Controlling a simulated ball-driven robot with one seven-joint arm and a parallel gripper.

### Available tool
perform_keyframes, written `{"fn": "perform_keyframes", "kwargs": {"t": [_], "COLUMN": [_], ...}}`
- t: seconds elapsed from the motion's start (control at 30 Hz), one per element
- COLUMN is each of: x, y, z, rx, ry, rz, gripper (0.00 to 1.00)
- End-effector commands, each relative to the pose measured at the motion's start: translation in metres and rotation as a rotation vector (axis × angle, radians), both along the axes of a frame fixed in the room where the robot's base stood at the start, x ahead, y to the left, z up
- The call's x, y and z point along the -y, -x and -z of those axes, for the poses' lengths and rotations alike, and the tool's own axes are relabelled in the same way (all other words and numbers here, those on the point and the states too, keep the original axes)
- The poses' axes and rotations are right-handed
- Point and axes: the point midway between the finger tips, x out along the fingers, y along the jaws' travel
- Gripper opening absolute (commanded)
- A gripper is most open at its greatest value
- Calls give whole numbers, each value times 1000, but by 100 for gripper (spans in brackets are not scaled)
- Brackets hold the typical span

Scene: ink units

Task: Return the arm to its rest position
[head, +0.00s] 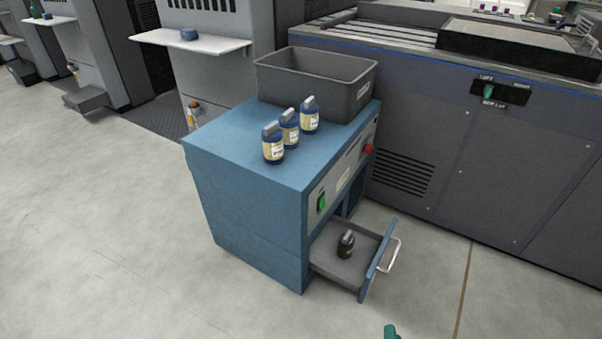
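My gripper is not recognizable in the head view. A small teal piece (391,332) juts in at the bottom edge, right of centre, and I cannot tell what it belongs to. A blue cabinet (232,150) stands mid-view. Its lower drawer (324,262) is pulled out, with a silver handle (390,254) on the front.
A dark grey open bin (312,85) stands at the back of the cabinet top. A large grey machine (475,150) fills the right behind it. More machines with white shelves (190,42) stand at upper left. The concrete floor (110,240) is clear at left and in front.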

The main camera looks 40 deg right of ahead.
Motion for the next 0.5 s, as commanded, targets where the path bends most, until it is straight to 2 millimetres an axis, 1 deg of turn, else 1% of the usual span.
{"fn": "perform_keyframes", "kwargs": {"t": [0.27,0.37,0.5], "x": [-15,-24,-42], "y": [-34,-49,-72], "z": [-12,-19,-29], "rx": [-13,-25,-56], "ry": [5,10,22], "rz": [-163,-247,-391], "gripper": [38,38,38]}}
